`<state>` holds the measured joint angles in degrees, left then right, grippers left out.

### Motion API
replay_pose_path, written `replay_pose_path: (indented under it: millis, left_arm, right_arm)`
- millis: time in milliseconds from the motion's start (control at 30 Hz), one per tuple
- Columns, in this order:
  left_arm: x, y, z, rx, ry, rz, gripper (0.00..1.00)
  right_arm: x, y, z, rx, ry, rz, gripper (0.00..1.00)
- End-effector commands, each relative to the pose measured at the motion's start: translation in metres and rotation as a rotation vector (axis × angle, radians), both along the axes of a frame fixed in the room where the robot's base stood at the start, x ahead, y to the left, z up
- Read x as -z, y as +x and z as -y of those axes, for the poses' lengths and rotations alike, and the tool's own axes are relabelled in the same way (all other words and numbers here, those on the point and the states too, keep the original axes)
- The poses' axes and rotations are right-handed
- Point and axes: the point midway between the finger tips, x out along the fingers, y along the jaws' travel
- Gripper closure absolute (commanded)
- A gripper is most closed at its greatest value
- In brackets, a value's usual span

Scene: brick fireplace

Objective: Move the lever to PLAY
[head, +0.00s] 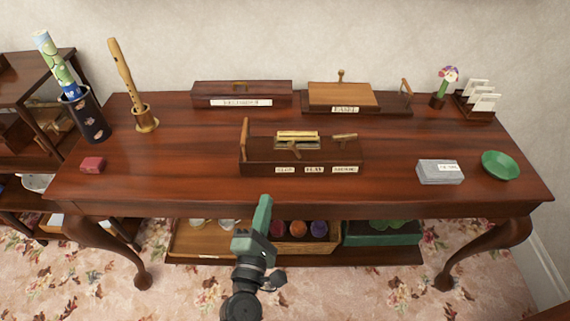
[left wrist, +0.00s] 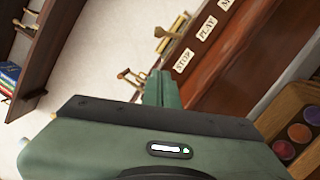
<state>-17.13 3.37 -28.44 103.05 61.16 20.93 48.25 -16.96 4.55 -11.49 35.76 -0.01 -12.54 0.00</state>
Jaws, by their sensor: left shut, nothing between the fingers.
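A dark wooden box (head: 258,168) stands in the middle of the table, with three white labels along its front. In the left wrist view the STOP label (left wrist: 184,61) and the PLAY label (left wrist: 207,27) are readable; a third is cut off. My left gripper (head: 265,203) is shut and empty, in front of the table edge and apart from the box. My right gripper is out of view.
Two wooden boxes stand behind. Trays sit on the shelf below.

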Motion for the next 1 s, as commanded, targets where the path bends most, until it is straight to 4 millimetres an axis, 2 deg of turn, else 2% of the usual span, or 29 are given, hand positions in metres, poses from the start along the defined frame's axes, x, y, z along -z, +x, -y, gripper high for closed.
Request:
replay_pose_path:
  millis: [167,267,367,733,800,1000]
  left_arm:
    - [0.0,0.002,0.0,0.0,0.002,0.0,1.0]
    - [-0.002,0.011,0.002,0.0,0.003,0.002,1.0]
    - [-0.005,0.027,0.004,0.0,0.003,0.002,1.0]
    - [-0.01,0.103,0.017,0.0,0.005,0.002,1.0]
    - [-0.016,0.108,0.028,0.002,0.002,0.0,1.0]
    - [-0.021,0.119,0.043,0.001,0.003,-0.001,1.0]
  right_arm:
    - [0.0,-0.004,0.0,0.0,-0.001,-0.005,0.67]
    - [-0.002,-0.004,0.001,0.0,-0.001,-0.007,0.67]
    - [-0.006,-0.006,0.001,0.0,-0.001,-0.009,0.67]
    - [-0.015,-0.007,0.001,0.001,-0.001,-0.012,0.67]
    - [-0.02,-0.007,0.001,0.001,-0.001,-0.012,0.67]
    - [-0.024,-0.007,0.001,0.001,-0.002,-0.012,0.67]
